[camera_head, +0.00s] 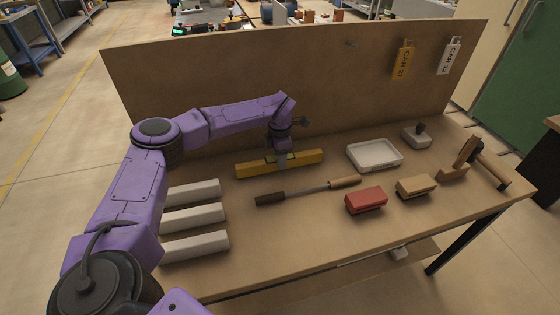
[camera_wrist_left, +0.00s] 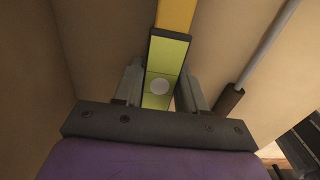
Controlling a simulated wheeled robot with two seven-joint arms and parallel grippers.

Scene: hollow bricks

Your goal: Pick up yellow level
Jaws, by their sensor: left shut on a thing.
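The yellow level (camera_head: 306,158) is a long bar near the back of the wooden table in the head view, close to the back panel. My left gripper (camera_head: 281,161) comes down on it from above at about its middle. In the left wrist view, the level's yellow end (camera_wrist_left: 176,14) and its pale green middle with a round white spot lie between the two fingers of my left gripper (camera_wrist_left: 160,90). The gripper is shut on the level. I cannot tell whether the level is clear of the table. My right gripper is not in view.
Several pale blocks (camera_head: 193,217) lie at the table's left. A long wooden-handled tool (camera_head: 310,190) lies just in front of the level. A white tray (camera_head: 374,154), red brush-like block (camera_head: 366,200), tan one (camera_head: 416,186) and hammer-like tool (camera_head: 466,155) are to the right.

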